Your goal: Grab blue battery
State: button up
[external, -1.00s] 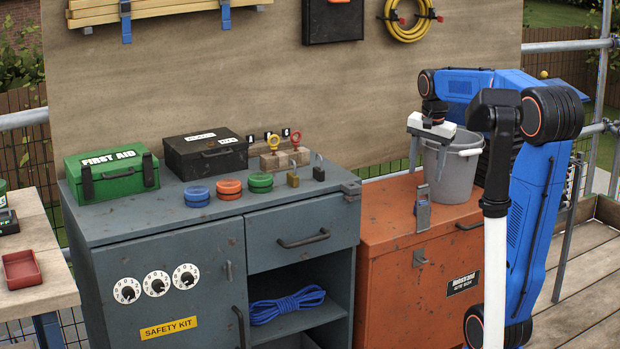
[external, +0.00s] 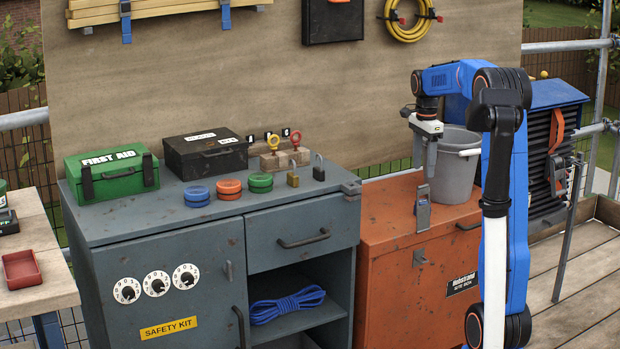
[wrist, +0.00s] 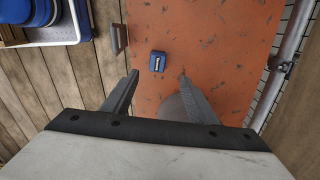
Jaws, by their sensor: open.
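The blue battery (wrist: 157,61) is a small blue block with a pale label, lying on the orange site box (wrist: 215,25) in the wrist view. A blue-grey block (external: 423,214) near the box's front edge in the external view looks like the same thing. My gripper (wrist: 158,78) is open and empty, and its fingertips appear on either side of a line just below the battery in the wrist view. In the external view my gripper (external: 430,158) points down above the orange box, in front of the bucket and higher than the battery.
A grey bucket (external: 457,168) stands on the orange box beside my gripper. A grey cabinet (external: 175,235) to the left bears a green first aid box (external: 112,172), a black case (external: 205,152), coloured discs and padlocks. A plywood board (external: 270,80) rises behind.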

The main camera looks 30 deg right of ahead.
aim_at(423, 201)
notch_tip(423, 201, down, 9)
jog(key=shift+r, duration=0.2)
jog(key=shift+s+d+f, duration=0.1)
jog(key=shift+s+f, duration=0.05)
jog(key=shift+f, duration=1.2)
jog(key=shift+s+f, duration=0.15)
jog(key=shift+f, duration=1.15)
jog(key=c, duration=1.3)
